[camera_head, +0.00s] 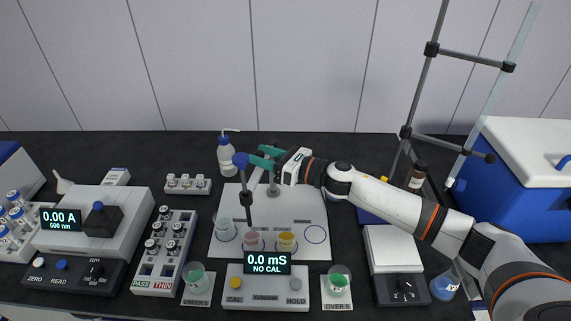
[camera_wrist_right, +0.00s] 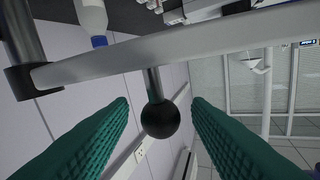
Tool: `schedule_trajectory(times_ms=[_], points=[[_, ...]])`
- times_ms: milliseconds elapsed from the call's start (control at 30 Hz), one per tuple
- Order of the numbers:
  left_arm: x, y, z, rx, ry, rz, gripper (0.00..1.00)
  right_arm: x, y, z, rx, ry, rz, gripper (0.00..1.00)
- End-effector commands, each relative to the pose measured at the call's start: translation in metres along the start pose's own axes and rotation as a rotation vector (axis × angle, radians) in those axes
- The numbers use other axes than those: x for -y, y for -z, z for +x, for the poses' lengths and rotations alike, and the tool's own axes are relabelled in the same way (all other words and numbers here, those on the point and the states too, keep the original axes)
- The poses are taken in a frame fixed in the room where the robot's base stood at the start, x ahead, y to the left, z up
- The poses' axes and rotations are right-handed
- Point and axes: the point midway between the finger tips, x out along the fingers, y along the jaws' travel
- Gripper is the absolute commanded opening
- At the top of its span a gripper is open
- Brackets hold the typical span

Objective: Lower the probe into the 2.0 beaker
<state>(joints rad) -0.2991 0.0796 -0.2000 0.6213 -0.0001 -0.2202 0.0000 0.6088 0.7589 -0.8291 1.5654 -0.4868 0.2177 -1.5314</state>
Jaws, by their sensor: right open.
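The probe (camera_head: 243,180) is a dark upright rod with a blue top, hanging above the white mat (camera_head: 285,207). Its lower end shows just above or behind the pink beaker (camera_head: 253,241). A clear beaker (camera_head: 225,229) stands left of it and a yellow beaker (camera_head: 287,241) right. I cannot read which beaker is marked 2.0. My right gripper (camera_head: 266,157) is open beside the probe's top. In the wrist view its green fingers (camera_wrist_right: 160,125) stand on either side of a black ball knob (camera_wrist_right: 160,119), with gaps visible. My left gripper is not in view.
The meter (camera_head: 268,287), reading 0.0 mS NO CAL, stands in front of the beakers. An empty ring (camera_head: 316,234) is on the mat's right. A white bottle (camera_head: 226,157) stands behind. Green-filled beakers (camera_head: 338,284) flank the meter. A tall stand (camera_head: 420,90) rises at right.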

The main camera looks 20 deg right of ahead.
Motion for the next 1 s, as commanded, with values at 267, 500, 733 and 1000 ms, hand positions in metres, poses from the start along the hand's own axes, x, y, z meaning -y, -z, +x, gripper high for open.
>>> schedule_trajectory(times_ms=[267, 500, 733, 1000], points=[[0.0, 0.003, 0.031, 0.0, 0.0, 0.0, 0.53, -0.002, -0.007, -0.061, 0.003, -0.002, -0.002, 0.45], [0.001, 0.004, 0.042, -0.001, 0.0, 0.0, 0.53, -0.001, -0.003, -0.089, 0.001, 0.0, 0.0, 0.45], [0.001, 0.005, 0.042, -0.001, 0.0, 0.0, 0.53, 0.0, 0.0, -0.092, -0.001, 0.001, -0.001, 0.45], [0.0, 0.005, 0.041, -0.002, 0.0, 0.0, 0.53, 0.003, 0.007, -0.089, -0.028, -0.003, 0.098, 0.53]])
